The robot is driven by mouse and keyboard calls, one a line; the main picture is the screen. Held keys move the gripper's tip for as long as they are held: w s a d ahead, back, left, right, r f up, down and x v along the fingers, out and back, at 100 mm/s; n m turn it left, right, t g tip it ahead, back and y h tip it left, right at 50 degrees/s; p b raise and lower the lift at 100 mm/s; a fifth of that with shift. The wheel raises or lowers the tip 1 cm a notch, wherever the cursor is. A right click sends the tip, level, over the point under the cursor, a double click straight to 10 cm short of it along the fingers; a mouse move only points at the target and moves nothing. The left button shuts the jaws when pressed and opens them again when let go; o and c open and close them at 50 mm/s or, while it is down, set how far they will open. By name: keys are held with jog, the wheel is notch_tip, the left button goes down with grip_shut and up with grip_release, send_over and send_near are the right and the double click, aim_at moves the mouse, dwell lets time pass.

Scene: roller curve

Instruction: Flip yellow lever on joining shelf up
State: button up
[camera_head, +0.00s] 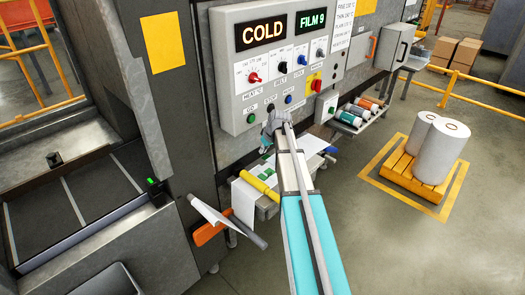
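A yellow bar-shaped handle (259,184), which looks like the yellow lever, lies slanted, low along the front left of a small shelf (268,207) under the control panel. White sheet material (243,203) hangs beside it. My gripper (273,122) is at the end of my grey and turquoise arm, above and beyond the yellow handle and close to the panel's lower edge. It appears apart from the handle. The fingers are small and seen from behind, so I cannot tell if they are open. My arm hides part of the shelf.
The control panel (240,95) reads COLD and FILM 9, with knobs and buttons. A white roll end and a grey bar (245,232) stick out at lower left. A rack of coloured rolls (353,117) stands right. White rolls (440,152) stand on a yellow pallet; floor between is clear.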

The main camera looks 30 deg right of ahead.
jog(key=o, duration=1)
jog(key=shift+s+a, duration=0.15)
jog(key=shift+a, duration=0.05)
jog(key=c, duration=0.5)
jog(key=shift+g, duration=0.4)
jog(key=s+a, duration=0.2)
jog(key=a, duration=0.2)
jog(key=shift+s+a+f, duration=0.2)
jog(key=shift+s+f, duration=0.05)
jog(key=shift+s, duration=0.15)
jog(key=c, duration=0.6)
jog(key=shift+g, duration=0.6)
jog(key=s+a, duration=0.4)
jog(key=a, duration=0.1)
jog(key=s+a, duration=0.3)
jog(key=shift+a+f, duration=0.1)
jog(key=shift+f, duration=0.3)
grip_shut()
jog(key=s+a+m+g+h, duration=0.1)
jog(key=s+a+g+h, duration=0.1)
jog(key=s+a, duration=0.8)
jog(key=s, duration=0.5)
jog(key=shift+a+f+m+b, duration=0.25)
jog(key=shift+f+m+b, duration=0.05)
jog(key=shift+f+m, duration=0.1)
jog(key=shift+a, duration=0.1)
